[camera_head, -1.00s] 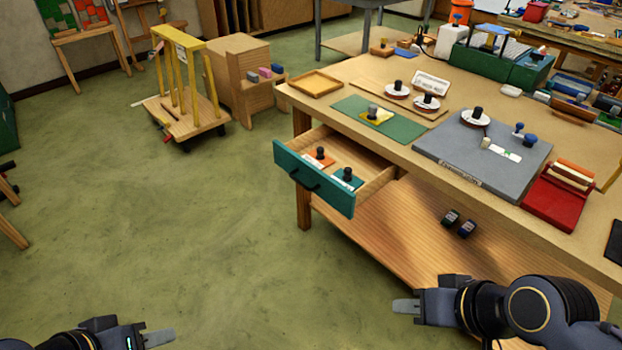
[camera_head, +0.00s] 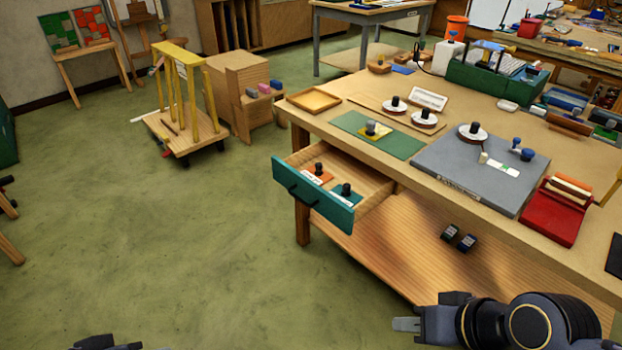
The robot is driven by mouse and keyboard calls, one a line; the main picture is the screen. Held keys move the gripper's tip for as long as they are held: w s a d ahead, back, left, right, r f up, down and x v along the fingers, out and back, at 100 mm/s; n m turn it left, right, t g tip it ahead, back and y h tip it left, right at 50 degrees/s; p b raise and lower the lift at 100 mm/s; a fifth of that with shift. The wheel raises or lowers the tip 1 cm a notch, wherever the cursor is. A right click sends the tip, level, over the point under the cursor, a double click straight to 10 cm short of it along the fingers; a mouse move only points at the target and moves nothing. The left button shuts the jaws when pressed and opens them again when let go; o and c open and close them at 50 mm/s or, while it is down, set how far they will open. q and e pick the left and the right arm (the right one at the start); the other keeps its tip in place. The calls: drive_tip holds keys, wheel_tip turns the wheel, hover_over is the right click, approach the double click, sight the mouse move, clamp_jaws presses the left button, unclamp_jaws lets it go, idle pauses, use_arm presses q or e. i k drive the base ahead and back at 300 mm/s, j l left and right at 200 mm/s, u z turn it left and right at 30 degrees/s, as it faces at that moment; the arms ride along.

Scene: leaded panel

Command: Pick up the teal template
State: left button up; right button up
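The teal template (camera_head: 354,197) lies flat in the open drawer (camera_head: 311,206) at the table's left side. It has a dark knob on top and a pale label, and the drawer front hides a little of its near edge. An orange template (camera_head: 317,175) with a similar knob lies beside it. My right gripper (camera_head: 405,324) is low at the bottom right, in front of the table and well away from the drawer. Its finger opening cannot be made out. My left gripper (camera_head: 108,343) barely shows at the bottom left edge, mostly cut off.
The workbench (camera_head: 395,165) carries a green mat (camera_head: 400,146), a grey slab (camera_head: 450,160) and a red holder (camera_head: 553,212). Dark small blocks (camera_head: 449,232) sit on the lower shelf (camera_head: 400,250). A wheeled yellow rack (camera_head: 178,100) stands at the back left. The floor left of the drawer is clear.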

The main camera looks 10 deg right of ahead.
sight(343, 192)
drive_tip(key=k+l+z, duration=0.15)
drive_tip(key=l+z, duration=0.2)
drive_tip(key=i, duration=0.6)
drive_tip(key=z, duration=2.15)
drive_tip(key=u, duration=0.95)
